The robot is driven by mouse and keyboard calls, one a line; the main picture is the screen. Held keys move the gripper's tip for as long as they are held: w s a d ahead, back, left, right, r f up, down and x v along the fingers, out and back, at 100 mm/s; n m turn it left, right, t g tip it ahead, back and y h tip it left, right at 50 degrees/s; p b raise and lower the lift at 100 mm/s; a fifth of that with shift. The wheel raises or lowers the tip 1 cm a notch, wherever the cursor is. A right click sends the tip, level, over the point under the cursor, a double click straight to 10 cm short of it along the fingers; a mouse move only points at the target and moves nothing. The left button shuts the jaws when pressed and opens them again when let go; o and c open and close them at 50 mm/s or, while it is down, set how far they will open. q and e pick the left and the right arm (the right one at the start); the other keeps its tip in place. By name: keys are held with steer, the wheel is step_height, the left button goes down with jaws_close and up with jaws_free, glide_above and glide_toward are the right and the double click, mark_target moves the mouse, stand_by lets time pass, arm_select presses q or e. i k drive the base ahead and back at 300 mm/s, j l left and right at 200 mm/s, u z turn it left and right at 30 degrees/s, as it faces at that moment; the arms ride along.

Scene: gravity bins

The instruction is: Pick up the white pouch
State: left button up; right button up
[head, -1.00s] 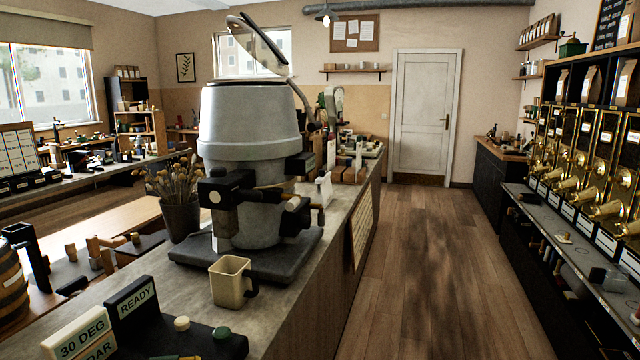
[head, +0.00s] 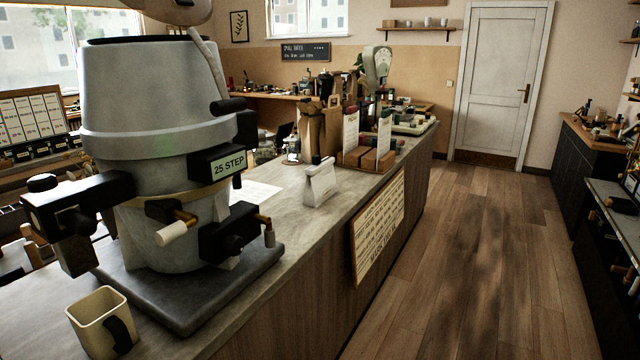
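A small white pouch (head: 320,183) with a folded top stands upright on the grey counter (head: 285,212), right of the big grey machine and near the counter's aisle-side edge. It is in plain sight and nothing touches it from above. Neither of my grippers shows in the head view.
The large grey machine (head: 155,100) with a "25 STEP" label stands on a dark base at the left. A cream mug (head: 92,318) is in front of it. Card holders (head: 368,150) and a brown bag (head: 311,134) stand behind the pouch. The wooden floor aisle (head: 450,250) on the right is clear.

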mark_target(320, 185)
steer(key=i+l+u, duration=0.1)
steer(key=u, duration=0.3)
steer(key=i+l+u, duration=0.1)
steer(key=u, duration=0.3)
steer(key=l+u, duration=0.2)
steer(key=u, duration=0.2)
steer(key=l+u, duration=0.15)
steer(key=u, duration=0.3)
steer(key=i+l, duration=0.05)
